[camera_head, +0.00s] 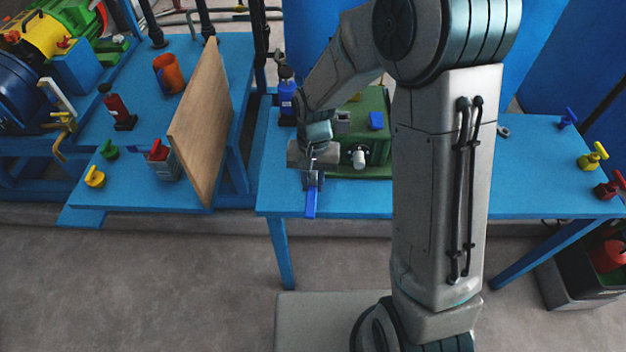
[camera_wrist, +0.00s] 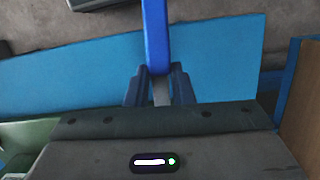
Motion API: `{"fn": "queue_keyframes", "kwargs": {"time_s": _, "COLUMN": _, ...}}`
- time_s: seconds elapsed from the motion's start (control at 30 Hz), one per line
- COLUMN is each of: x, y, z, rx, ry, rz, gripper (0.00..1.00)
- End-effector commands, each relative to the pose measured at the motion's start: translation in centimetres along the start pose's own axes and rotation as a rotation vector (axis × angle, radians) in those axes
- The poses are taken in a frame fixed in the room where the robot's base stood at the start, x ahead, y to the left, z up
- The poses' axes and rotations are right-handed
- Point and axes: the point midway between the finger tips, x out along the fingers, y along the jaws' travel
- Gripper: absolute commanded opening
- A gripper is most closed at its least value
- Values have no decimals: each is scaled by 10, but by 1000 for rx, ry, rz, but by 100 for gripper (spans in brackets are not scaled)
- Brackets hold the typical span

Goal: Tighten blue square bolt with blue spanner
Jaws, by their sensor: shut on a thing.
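A blue spanner (camera_head: 311,203) hangs from my gripper (camera_head: 313,179) at the front edge of the blue table, left of my arm. My gripper is shut on it. In the wrist view the spanner's blue handle (camera_wrist: 156,38) runs up from between the two fingertips (camera_wrist: 160,88); its far end is cut off by the frame. A small blue square piece (camera_head: 376,120), which looks like the blue square bolt, sits on the green block (camera_head: 375,100), to the right of and behind my gripper. My arm hides part of the block.
A blue bottle (camera_head: 287,100) stands behind my gripper on the table (camera_head: 540,180). A wooden board (camera_head: 203,120) stands upright on the left table. Yellow, red and blue valve handles (camera_head: 593,156) are at the right end. The table between my arm and these handles is mostly clear.

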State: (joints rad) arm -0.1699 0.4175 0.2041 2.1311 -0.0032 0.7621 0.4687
Motion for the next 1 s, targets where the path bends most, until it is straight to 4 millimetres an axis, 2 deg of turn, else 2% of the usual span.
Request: {"fn": "queue_keyframes", "kwargs": {"time_s": 1.0, "x": -42, "y": 0, "z": 7, "rx": 0, "ry": 2, "rz": -1, "gripper": 0}}
